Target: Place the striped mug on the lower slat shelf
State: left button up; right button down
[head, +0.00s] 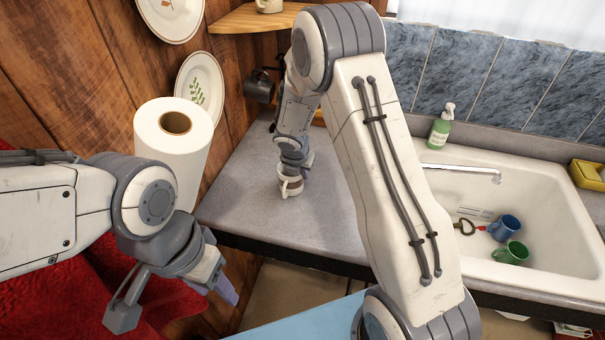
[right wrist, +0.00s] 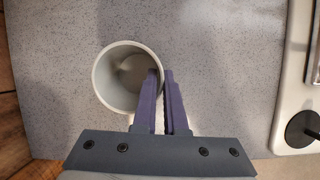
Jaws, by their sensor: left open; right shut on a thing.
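The striped mug (head: 291,188), pale with a brownish band, is at the counter in the head view, partly covered by my right gripper (head: 294,169). In the right wrist view the mug (right wrist: 104,80) is seen from above, empty and upright. My right gripper (right wrist: 161,76) is shut on its wall, one finger inside the rim and one outside. I cannot tell whether its base touches the counter. My left gripper (head: 172,302) is open and empty at the lower left. A wooden shelf (head: 235,21) is at the top; a strip of wood (head: 318,117) below it is mostly hidden by my right arm.
A paper towel roll (head: 150,135) stands left of the grey counter (head: 240,205). A dark mug (head: 259,88) is by the wall. The sink (head: 540,190) at right holds a blue mug (head: 503,228) and a green mug (head: 511,252). A soap bottle (head: 440,128) stands behind it.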

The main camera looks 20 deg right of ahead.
jog(key=shift+f, duration=0.1)
jog(key=c, duration=1)
grip_release()
